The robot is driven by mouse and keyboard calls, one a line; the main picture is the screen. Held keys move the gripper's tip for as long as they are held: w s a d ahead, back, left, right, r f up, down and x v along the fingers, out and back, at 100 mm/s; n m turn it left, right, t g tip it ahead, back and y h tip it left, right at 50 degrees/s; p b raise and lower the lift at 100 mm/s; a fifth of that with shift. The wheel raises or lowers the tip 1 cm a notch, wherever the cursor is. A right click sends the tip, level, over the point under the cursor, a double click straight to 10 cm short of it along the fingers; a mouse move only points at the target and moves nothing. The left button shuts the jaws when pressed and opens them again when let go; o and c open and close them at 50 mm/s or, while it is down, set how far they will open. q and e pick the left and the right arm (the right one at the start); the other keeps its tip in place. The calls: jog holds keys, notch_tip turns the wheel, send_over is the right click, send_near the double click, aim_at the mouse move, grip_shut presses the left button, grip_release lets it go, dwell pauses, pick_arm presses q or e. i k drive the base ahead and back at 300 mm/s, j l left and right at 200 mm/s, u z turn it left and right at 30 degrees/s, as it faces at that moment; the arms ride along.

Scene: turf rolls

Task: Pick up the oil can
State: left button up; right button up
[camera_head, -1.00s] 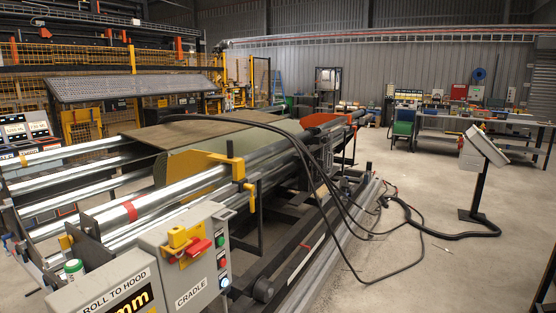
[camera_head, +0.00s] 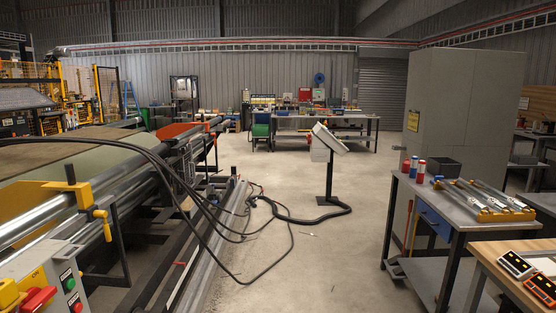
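I cannot make out an oil can for certain. Small bottles or cans in red, white and blue (camera_head: 413,166) stand upright at the back left corner of the grey workbench (camera_head: 465,217) on the right. They are too small to tell whether one is the oil can. Neither of my grippers is in view.
A roller machine (camera_head: 95,207) fills the left side. Black cables (camera_head: 240,277) run from it across the floor (camera_head: 325,260) to a console on a post (camera_head: 328,180). A wooden table (camera_head: 515,285) with handheld devices stands front right.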

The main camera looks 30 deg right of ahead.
aim_at(405, 164)
jog(key=i+l+z, duration=0.9)
jog(key=i, duration=0.25)
jog(key=i+l+z, duration=0.15)
jog(key=i+z, duration=0.15)
jog(key=i, duration=0.2)
jog(key=i+z, duration=0.25)
jog(key=i, duration=0.3)
jog(key=i+z, duration=0.25)
jog(key=i, duration=0.25)
jog(key=i+j+z, duration=0.25)
jog(key=i, duration=0.25)
jog(key=i+j+z, duration=0.3)
jog(key=i, duration=0.2)
